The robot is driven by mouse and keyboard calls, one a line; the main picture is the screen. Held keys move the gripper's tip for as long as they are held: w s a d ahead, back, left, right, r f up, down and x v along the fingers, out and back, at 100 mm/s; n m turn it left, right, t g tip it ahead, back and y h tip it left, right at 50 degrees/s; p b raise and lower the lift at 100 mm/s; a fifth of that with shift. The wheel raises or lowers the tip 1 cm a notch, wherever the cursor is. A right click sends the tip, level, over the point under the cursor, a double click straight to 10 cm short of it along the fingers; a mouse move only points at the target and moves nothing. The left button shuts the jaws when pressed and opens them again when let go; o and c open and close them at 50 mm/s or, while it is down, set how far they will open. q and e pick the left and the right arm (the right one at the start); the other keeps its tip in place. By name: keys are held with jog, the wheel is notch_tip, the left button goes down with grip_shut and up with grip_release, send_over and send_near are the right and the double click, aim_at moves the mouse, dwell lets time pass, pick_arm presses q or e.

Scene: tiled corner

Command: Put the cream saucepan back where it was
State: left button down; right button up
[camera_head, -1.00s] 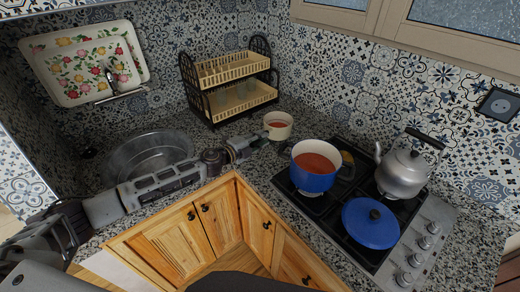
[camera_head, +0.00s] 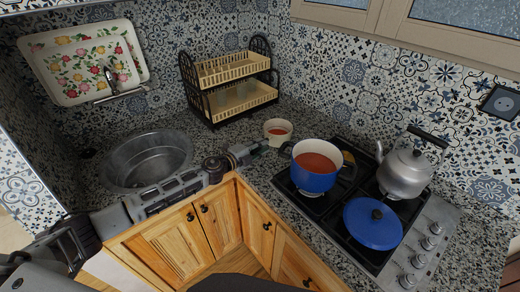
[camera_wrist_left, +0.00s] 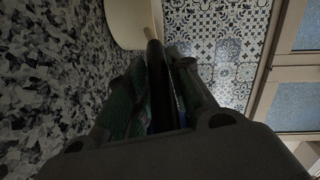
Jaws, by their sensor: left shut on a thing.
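The cream saucepan (camera_head: 278,134), with red contents, is upright at the counter's back corner, left of the blue pot. Its pale side also shows at the top of the left wrist view (camera_wrist_left: 122,22). My left gripper (camera_head: 257,147) reaches in from the left and is shut on the saucepan's dark handle (camera_wrist_left: 155,55). The fingers hide most of the handle. I cannot tell whether the saucepan's base touches the counter. My right gripper is not in view.
A blue pot (camera_head: 314,181) with red contents, a blue lid (camera_head: 372,224) and a kettle (camera_head: 403,175) stand on the hob (camera_head: 346,222). A dish rack (camera_head: 240,112) stands behind the saucepan. A sink basin (camera_head: 148,160) is at left. Some speckled counter (camera_head: 222,145) is bare.

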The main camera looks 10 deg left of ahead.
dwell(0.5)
pick_arm(q)
jog(key=c, duration=1.3)
grip_release()
jog(key=shift+f, duration=0.2)
jog(key=shift+r, duration=0.1)
jog(key=shift+b+v, duration=1.35)
jog(key=shift+v, duration=4.65)
